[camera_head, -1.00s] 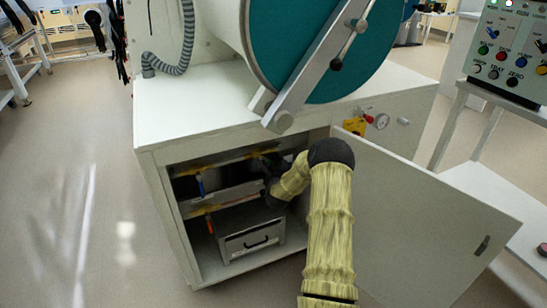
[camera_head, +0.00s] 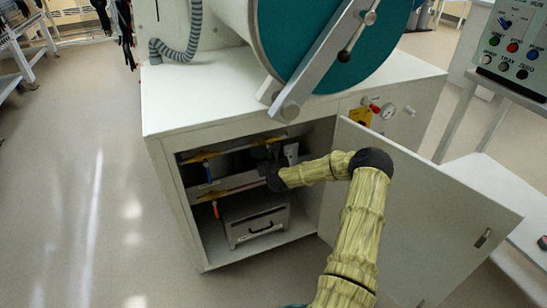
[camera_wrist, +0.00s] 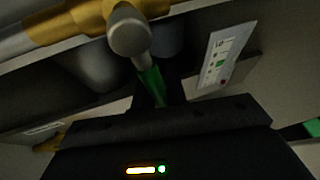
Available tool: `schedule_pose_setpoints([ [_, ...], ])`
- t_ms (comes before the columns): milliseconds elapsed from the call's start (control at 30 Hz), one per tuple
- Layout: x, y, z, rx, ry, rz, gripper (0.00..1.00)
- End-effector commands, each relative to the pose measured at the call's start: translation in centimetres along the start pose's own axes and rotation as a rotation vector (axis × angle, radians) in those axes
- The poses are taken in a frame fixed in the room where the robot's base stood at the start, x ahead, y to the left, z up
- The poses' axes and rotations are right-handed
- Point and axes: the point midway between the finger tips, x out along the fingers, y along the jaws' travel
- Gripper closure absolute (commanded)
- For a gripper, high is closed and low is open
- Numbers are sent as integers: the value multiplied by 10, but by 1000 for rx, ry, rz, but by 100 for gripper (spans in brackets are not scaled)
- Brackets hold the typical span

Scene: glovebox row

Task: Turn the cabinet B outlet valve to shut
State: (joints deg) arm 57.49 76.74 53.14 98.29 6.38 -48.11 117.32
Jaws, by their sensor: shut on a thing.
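Inside the open cabinet, my gripper (camera_head: 268,160) reaches in at the right of the upper pipe run; the arm hides much of its jaws. In the wrist view, my gripper (camera_wrist: 160,96) is shut on a green valve handle (camera_wrist: 151,80). The handle joins a grey round valve stem (camera_wrist: 129,36) on a yellow pipe fitting (camera_wrist: 75,20). No readable label shows whether this is the cabinet B outlet valve. A blue handle (camera_head: 208,173) and an orange handle (camera_head: 215,209) hang from the pipes farther left.
The cabinet door (camera_head: 420,215) stands open to the right, close to my arm. A grey drawer box (camera_head: 255,222) sits on the cabinet floor. A small label card (camera_wrist: 216,57) is beside the valve. Another green part (camera_wrist: 302,131) shows at right. Floor at left is clear.

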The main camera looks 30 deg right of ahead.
Motion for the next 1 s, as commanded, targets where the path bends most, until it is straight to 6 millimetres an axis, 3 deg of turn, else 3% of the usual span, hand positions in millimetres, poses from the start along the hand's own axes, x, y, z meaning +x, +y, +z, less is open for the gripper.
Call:
schedule_pose_setpoints([
  [667,-2,8,-4,86,25,38,100],
  [700,-2,8,-4,86,25,38,83],
  [800,-1,8,-4,85,24,37,65],
  [1000,-1,7,-2,83,21,35,65],
])
